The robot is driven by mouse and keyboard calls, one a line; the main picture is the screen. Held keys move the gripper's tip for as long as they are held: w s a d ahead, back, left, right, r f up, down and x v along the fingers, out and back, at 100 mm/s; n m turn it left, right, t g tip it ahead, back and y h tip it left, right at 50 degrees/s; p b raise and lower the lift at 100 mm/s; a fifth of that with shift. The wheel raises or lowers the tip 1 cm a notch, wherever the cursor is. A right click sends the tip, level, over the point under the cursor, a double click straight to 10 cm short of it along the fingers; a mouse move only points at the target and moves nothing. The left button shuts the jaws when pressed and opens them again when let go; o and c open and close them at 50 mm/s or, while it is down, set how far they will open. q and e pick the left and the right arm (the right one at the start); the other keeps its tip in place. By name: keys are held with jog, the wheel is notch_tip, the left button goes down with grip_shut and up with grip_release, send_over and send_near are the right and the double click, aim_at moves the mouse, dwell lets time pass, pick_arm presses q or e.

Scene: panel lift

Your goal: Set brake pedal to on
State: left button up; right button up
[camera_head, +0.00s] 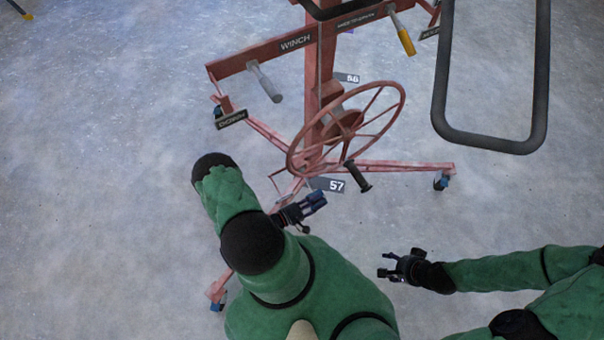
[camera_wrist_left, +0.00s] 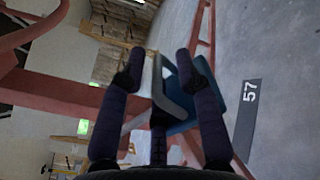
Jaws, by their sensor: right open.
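The red panel lift (camera_head: 312,70) stands on the floor with its wheel and labelled crossbar. My left gripper (camera_head: 314,200) is low beside the lift's base, just below the handwheel. In the left wrist view its fingers (camera_wrist_left: 160,65) are spread apart. A blue and grey part (camera_wrist_left: 184,98) shows between and beyond them; it may be the brake pedal or a caster, and I cannot tell whether they touch it. In the head view no pedal can be made out; my left arm covers part of the base. My right gripper (camera_head: 390,266) is open and empty over bare floor.
The red handwheel (camera_head: 345,130) with a black handle (camera_head: 357,176) hangs just above my left gripper. Red legs with casters (camera_head: 441,181) spread over the floor. A black tube frame (camera_head: 490,140) is at the upper right. Floor lies clear at the left.

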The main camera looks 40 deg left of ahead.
pick_arm(q)
jog(key=v, duration=0.9)
jog(key=shift+s, duration=0.4)
jog(key=shift+a, duration=0.1)
